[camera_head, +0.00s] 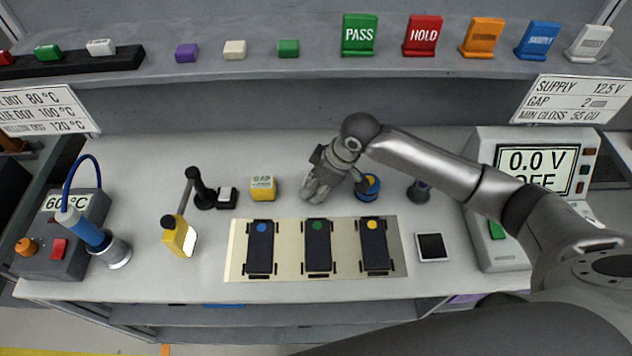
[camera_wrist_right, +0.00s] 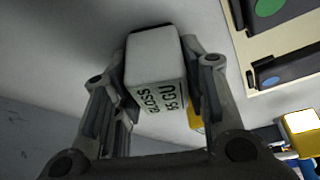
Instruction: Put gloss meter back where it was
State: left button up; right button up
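The gloss meter (camera_wrist_right: 155,75) is a pale grey box with a dark edge, marked "GLOSS 55 GU" in the right wrist view. My right gripper (camera_wrist_right: 160,85) has a finger against each side of it and is shut on it. In the head view my right gripper (camera_head: 316,188) is over the back middle of the table, between the yellow gap block (camera_head: 262,188) and a blue round item (camera_head: 367,187). The meter is hidden by the gripper there, and I cannot tell whether it touches the table. My left gripper is not in view.
A cream mat (camera_head: 290,272) with three dark modules lies in front of the gripper. A black stand (camera_head: 200,190) and yellow bottle (camera_head: 180,238) stand left. The power supply (camera_head: 500,255) is at right.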

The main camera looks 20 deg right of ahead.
jog(key=shift+o, duration=1.4)
jog(key=b+v, duration=0.1)
jog(key=v, duration=1.1)
jog(key=shift+r, duration=0.2)
